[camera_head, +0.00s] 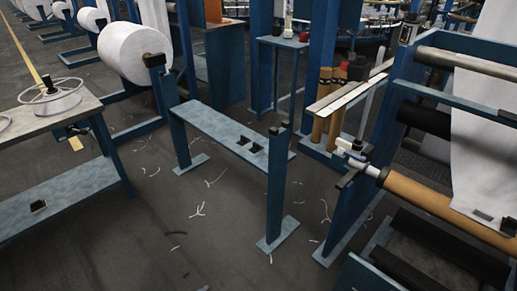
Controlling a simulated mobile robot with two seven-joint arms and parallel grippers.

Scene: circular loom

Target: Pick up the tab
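I cannot tell for certain which thing is the tab. A small tan flat piece (76,143) hangs from a dark fitting under the right edge of the left table. A small grey rectangular piece (483,214) lies against the white fabric (482,150) near the brown roll at the right. Neither of my grippers is in view, and nothing in the picture is held by one.
A blue stand with a low shelf (215,130) and two upright posts stands in the middle. A brown roll (440,203) sticks out at the right. Loose threads lie on the dark floor (165,235).

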